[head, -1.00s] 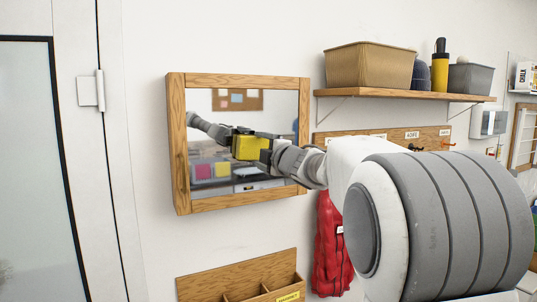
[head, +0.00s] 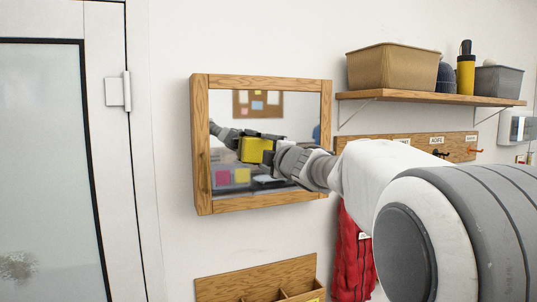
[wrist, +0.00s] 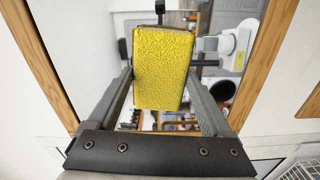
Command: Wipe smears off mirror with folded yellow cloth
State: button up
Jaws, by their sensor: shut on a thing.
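The mirror (head: 296,108) hangs on the white wall in a wooden frame. My gripper (head: 264,151) is in front of the glass, shut on the folded yellow cloth (head: 253,150). In the wrist view the cloth (wrist: 163,62) sits between both fingers of my gripper (wrist: 162,88), with its broad textured face showing. My arm and the cloth are reflected in the glass. I cannot tell whether the cloth touches the glass. I cannot make out smears; part of the glass is hidden behind the gripper and cloth.
A shelf (head: 430,97) with a tan bin (head: 392,68) and a yellow-black item (head: 466,68) is right of the mirror. Below are a hook rail (head: 455,147), a red hanging item (head: 352,255) and a wooden organiser (head: 255,279). A glazed door (head: 45,170) stands left.

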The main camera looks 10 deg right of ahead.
jog(key=shift+s+d, duration=0.2)
jog(key=shift+s, duration=0.75)
jog(key=shift+s+d, duration=0.15)
jog(key=shift+s, duration=0.85)
jog(key=shift+s+d, duration=0.2)
jog(key=shift+s, duration=0.75)
jog(key=shift+s+d, duration=0.15)
jog(key=shift+s, duration=0.6)
jog(key=shift+s+d, duration=0.15)
jog(key=shift+s, duration=0.55)
